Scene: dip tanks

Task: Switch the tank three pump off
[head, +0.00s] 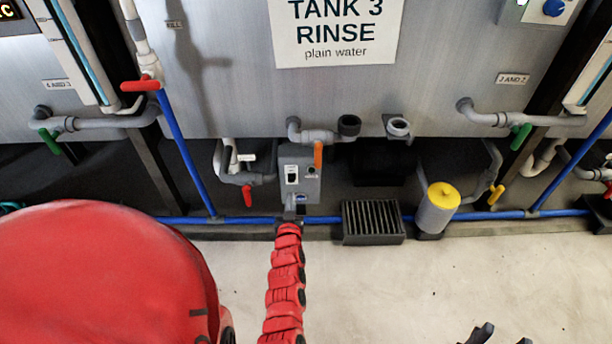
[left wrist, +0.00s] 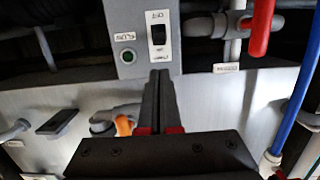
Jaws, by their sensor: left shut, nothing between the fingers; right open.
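The grey pump box (head: 299,160) sits under the tank marked "TANK 3 RINSE" (head: 335,30). On its face is a pump switch (head: 292,174). The left wrist view shows the switch upside down as a black rocker (left wrist: 158,34) on a white plate, with "OFF" lettering at the plate's top. I cannot tell which way the rocker is set. My left gripper (head: 293,212) is shut and empty, low in front of the box. In the left wrist view its fingertips (left wrist: 160,74) point at the plate's lower edge; contact cannot be told. My right gripper (head: 503,337) is open, partly cut off at the bottom edge.
A green round button or lamp (left wrist: 128,56) is beside the switch. An orange handle (head: 318,155) and a red valve handle (head: 247,196) flank the box. A blue pipe (head: 350,219), a black floor grate (head: 373,222) and a yellow-topped canister (head: 437,208) lie nearby. The front floor is clear.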

